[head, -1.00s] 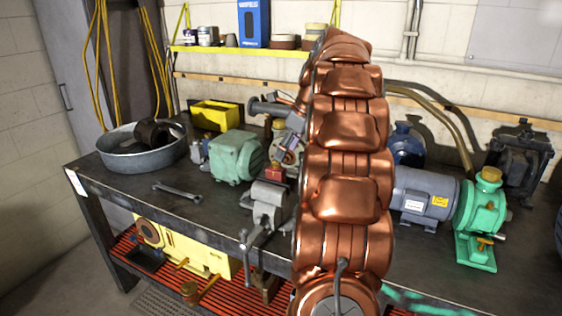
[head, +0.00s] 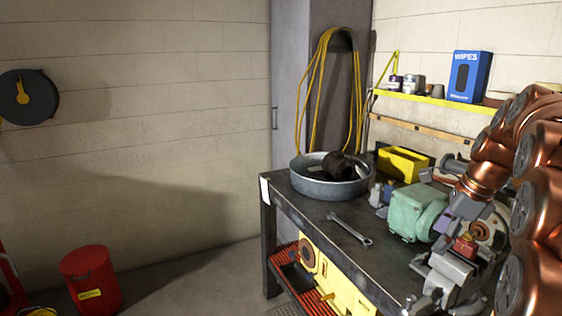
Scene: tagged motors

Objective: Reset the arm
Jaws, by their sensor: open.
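My copper arm fills the right edge of the head view, bending down and left over the workbench. My gripper (head: 468,208) is small and partly lost among the things behind it. It is open, above the bench near the grey vise (head: 440,277) and the green motor (head: 417,212). I see nothing held in it.
The workbench (head: 318,214) bears a round metal pan (head: 325,187), a yellow bin (head: 402,162) and a wrench (head: 350,230). A yellow machine (head: 335,282) sits on the lower shelf. A red can (head: 91,280) stands at the lower left. The floor between is clear.

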